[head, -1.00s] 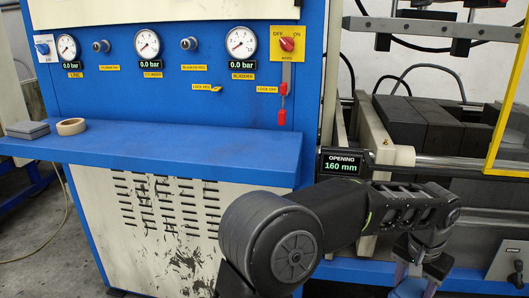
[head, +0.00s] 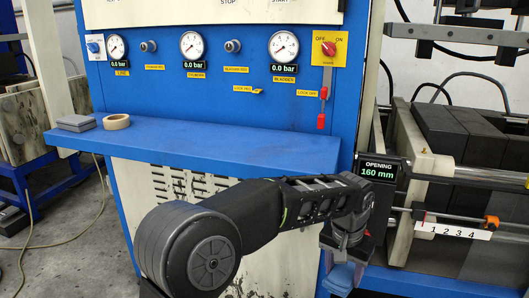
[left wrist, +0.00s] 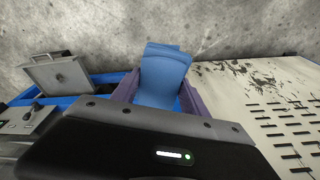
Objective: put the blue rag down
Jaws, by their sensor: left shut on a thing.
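My left gripper (head: 343,262) hangs at the end of the arm, in front of the right edge of the blue console. It is shut on the blue rag (head: 338,280), which hangs below it at the bottom of the head view. In the left wrist view the folded blue rag (left wrist: 164,78) is between the two purple-looking fingers of the gripper (left wrist: 158,92), with grey floor beyond it. The rag's gripped end is hidden behind the gripper body. My right gripper is in neither view.
A blue shelf (head: 230,146) juts from the console, with a grey block (head: 76,123) and a tape roll (head: 116,121) at its left; its middle and right are clear. The press with its opening display (head: 382,170) stands right. The wrist view shows a grey lidded box (left wrist: 58,75).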

